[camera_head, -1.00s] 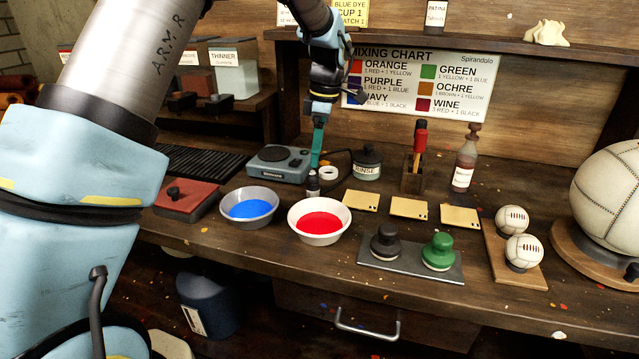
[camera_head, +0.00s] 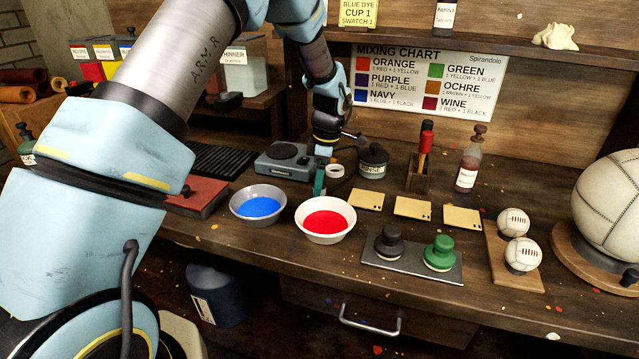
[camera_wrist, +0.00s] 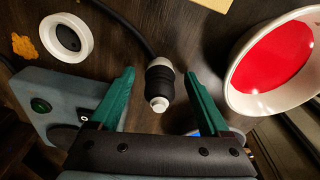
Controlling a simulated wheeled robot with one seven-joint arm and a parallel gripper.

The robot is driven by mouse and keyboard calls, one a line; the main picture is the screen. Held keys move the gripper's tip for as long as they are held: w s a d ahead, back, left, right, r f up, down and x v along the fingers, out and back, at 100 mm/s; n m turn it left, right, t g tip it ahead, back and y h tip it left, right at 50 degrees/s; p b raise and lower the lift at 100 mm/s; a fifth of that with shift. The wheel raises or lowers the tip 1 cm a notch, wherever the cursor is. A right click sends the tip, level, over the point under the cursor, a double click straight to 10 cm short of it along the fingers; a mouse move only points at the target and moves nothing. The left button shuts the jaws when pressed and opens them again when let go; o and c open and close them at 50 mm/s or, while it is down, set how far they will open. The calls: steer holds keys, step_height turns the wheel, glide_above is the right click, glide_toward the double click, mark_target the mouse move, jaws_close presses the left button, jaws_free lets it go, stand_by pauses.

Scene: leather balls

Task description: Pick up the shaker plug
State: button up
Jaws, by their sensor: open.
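The shaker plug (camera_wrist: 158,90), a black body with a grey collar and a white tip, shows in the wrist view. It lies between the two green fingers of my gripper (camera_wrist: 160,78), with a visible gap on each side. The fingers are open and hold nothing. In the head view my gripper (camera_head: 320,181) is low over the bench, between the shaker and the bowl of red dye. It hides most of the plug there. The grey-blue shaker (camera_head: 284,162) stands just left of my gripper; its corner also shows in the wrist view (camera_wrist: 60,92).
The red dye bowl (camera_head: 325,219) is close in front of my gripper, and the blue dye bowl (camera_head: 258,204) is to its left. A white ring (camera_wrist: 52,36) and a black cable (camera_wrist: 125,22) lie near the plug. The rinse jar (camera_head: 373,161) stands to the right.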

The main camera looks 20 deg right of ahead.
steer(key=shift+c, duration=0.4)
jaws_close()
